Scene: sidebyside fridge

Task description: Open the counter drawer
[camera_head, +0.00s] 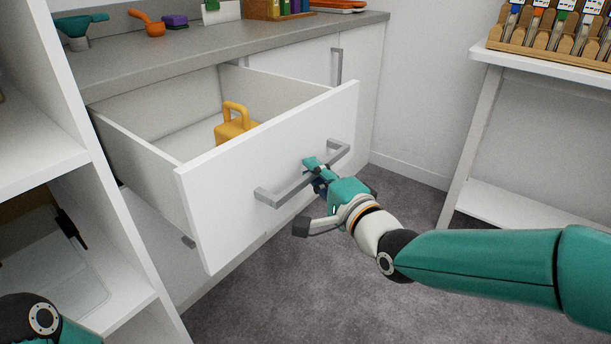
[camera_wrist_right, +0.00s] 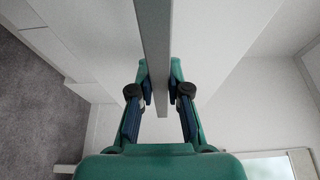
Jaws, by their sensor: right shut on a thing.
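The white counter drawer (camera_head: 225,195) is pulled well out from under the grey countertop, and its inside shows. A yellow block-like thing with a loop handle (camera_head: 235,122) is inside it. The drawer's grey bar handle (camera_head: 268,196) runs across its front. My right gripper (camera_head: 318,172) is shut on this handle near its middle. In the right wrist view the handle (camera_wrist_right: 153,35) passes between the blue-padded fingers of my right gripper (camera_wrist_right: 160,92). Only part of my left arm shows at the lower left of the head view; its gripper is out of view.
The grey countertop (camera_head: 200,47) holds a teal funnel (camera_head: 78,28), an orange scoop (camera_head: 150,24) and a purple sponge (camera_head: 174,20). White shelving (camera_head: 95,160) stands close on the left. A white table (camera_head: 540,65) with a wooden rack is on the right. Carpet is clear between.

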